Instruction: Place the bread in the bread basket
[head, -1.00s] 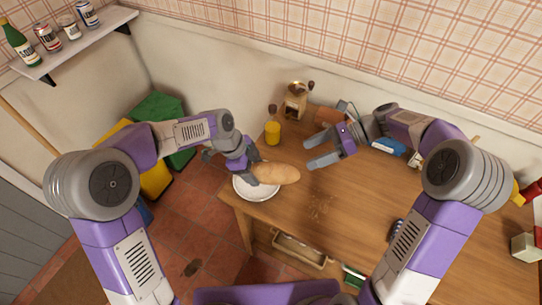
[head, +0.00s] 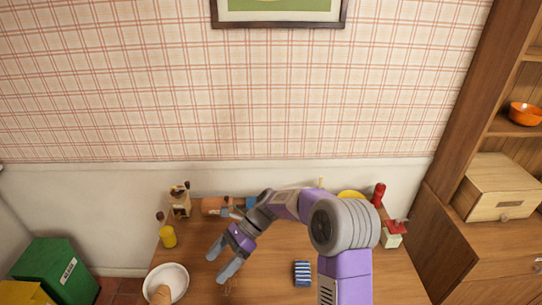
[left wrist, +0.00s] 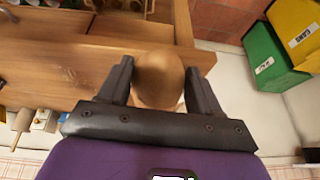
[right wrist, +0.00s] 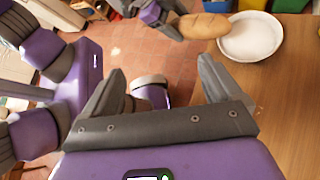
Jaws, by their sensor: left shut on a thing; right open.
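The brown bread loaf (head: 160,295) shows at the bottom left of the head view, by the white bowl (head: 178,269). My left gripper (left wrist: 158,80) is shut on the loaf (left wrist: 160,80) in the left wrist view; it is outside the head view. The right wrist view shows the loaf (right wrist: 203,26) in that gripper, beside the bowl (right wrist: 250,36). My right gripper (head: 219,258) is open and empty above the table.
An orange bowl (head: 524,113) is on the cabinet shelf. A green bin (head: 55,266) stands at left.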

